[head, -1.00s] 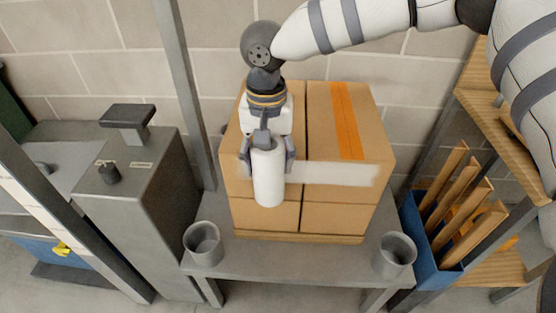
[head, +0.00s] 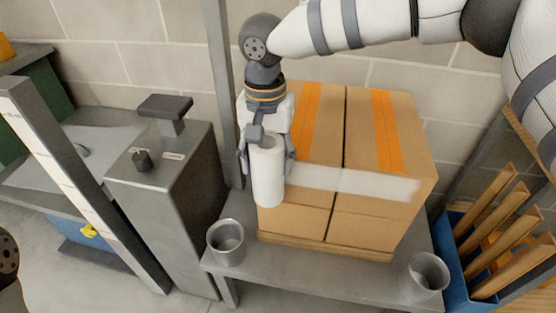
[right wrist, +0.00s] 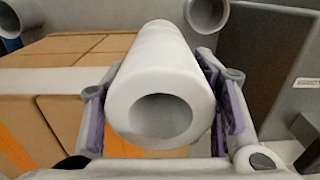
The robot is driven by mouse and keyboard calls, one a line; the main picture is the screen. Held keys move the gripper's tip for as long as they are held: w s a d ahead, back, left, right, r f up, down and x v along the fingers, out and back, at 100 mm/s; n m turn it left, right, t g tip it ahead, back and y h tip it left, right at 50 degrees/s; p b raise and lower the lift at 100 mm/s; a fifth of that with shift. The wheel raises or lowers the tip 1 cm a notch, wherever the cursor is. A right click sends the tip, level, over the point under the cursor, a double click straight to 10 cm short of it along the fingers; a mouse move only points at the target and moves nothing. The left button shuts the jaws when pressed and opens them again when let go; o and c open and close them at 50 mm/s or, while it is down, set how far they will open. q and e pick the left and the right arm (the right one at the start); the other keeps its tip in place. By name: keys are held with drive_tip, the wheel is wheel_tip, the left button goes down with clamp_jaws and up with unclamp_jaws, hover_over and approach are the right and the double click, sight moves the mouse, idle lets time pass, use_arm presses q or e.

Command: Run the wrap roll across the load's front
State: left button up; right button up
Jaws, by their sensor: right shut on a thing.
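The white wrap roll (head: 267,178) stands upright at the left end of the load's front. My right gripper (head: 266,150) is shut on it from above. In the right wrist view the roll (right wrist: 165,85) sits between the purple finger pads of my gripper (right wrist: 160,110), its hollow end facing the camera. The load (head: 385,225) is a stack of brown cartons with orange tape on top. A pale strip of wrap (head: 350,182) runs across its front from the roll to near the right edge. My left gripper is not in view.
The load sits on a grey table (head: 330,275) with a grey cup (head: 226,240) at its left front and another cup (head: 429,275) at its right front. A grey cabinet (head: 165,200) stands left, a blue bin with wooden slats (head: 500,235) right.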

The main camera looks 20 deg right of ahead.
sight(262, 173)
drive_tip(key=shift+w+a, duration=0.1)
drive_tip(key=shift+w, duration=0.05)
drive_tip(key=shift+r, duration=0.1)
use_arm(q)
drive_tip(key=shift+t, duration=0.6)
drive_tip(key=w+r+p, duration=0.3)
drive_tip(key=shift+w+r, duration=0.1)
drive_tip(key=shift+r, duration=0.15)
use_arm(e)
drive_tip(key=s+a, duration=0.3)
drive_tip(key=s, duration=0.3)
drive_tip(key=shift+a, duration=0.35)
drive_tip(key=w, duration=0.1)
drive_tip(key=w+d, duration=0.1)
drive_tip(key=w+d+b, duration=0.1)
drive_tip(key=shift+f, duration=0.25)
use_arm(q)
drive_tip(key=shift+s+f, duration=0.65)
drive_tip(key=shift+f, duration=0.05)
use_arm(e)
drive_tip(key=shift+w+d+r, duration=0.2)
drive_tip(key=shift+w+d, duration=0.05)
drive_tip(key=shift+w, duration=0.2)
